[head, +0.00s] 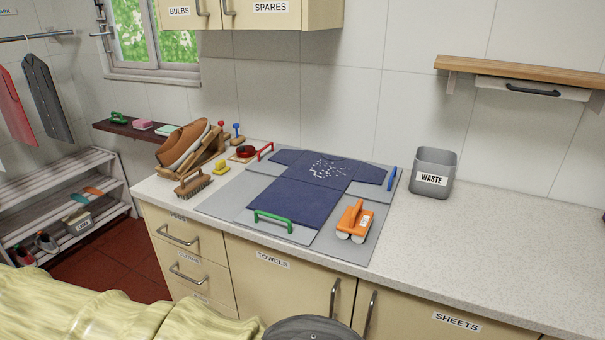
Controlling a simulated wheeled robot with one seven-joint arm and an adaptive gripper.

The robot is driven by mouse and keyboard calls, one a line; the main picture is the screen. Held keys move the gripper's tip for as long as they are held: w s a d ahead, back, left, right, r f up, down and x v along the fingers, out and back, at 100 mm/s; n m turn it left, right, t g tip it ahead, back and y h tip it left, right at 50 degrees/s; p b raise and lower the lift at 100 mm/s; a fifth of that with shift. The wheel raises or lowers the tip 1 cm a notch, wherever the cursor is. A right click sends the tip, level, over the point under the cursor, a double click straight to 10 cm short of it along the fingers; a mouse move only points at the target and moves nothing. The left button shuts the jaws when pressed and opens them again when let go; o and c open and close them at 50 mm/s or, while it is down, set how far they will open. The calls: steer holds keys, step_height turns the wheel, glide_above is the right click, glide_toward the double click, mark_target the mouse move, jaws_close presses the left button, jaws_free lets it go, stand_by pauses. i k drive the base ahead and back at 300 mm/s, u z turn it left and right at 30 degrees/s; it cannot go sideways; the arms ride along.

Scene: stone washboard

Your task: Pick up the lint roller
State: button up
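The lint roller (354,219) appears to be the orange-handled tool with white roller ends at its near side. It rests on the right front part of a grey board (222,203) on the counter, beside a dark blue shirt (303,190). White specks of lint lie on the shirt's upper part. My gripper's fingers do not show in the head view. Parts of my arm, in a pale yellow cover, and a dark grey rounded part fill the bottom edge, apart from the roller.
Red, blue and green (287,220) handles rise from the board. A grey waste bin (433,173) stands to the right. A brush (193,183), a yellow-handled tool (221,168) and a shoe on a wooden stand (186,146) are left. The right counter is clear, below a wall shelf (520,68).

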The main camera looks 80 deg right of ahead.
mark_target(357, 221)
steer(key=i, duration=0.85)
steer(key=z, duration=1.95)
